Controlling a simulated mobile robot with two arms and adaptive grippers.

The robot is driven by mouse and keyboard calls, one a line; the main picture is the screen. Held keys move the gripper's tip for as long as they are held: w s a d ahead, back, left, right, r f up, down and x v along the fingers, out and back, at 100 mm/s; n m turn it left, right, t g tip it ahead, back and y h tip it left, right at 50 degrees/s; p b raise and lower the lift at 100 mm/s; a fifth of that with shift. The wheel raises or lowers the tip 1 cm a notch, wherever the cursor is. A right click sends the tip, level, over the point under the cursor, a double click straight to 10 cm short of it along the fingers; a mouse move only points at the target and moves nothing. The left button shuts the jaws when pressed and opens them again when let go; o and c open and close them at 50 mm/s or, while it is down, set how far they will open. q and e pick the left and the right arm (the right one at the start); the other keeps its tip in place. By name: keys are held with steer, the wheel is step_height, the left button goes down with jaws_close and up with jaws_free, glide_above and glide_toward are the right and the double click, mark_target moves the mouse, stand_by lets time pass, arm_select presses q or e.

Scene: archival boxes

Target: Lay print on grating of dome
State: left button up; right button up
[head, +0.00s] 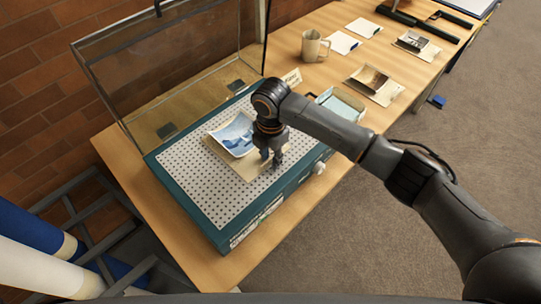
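The dome is a teal box with a white perforated grating (200,182) on top. Its clear lid (165,65) stands open at the back. A print (235,134) with a blue and white picture and a beige mount lies over the grating, and the picture part looks curled up. My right gripper (272,160) points down at the right part of the print, over its mount. The arm and gripper hide part of the print. I cannot tell whether the fingers are closed on its edge or only beside it. My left gripper is not in view.
Carpet is open at right.

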step_height(320, 180, up, 12)
steer(key=b, duration=0.2)
steer(key=shift+r, duration=0.2)
steer(key=shift+s+f, duration=0.15)
stand_by(0.4)
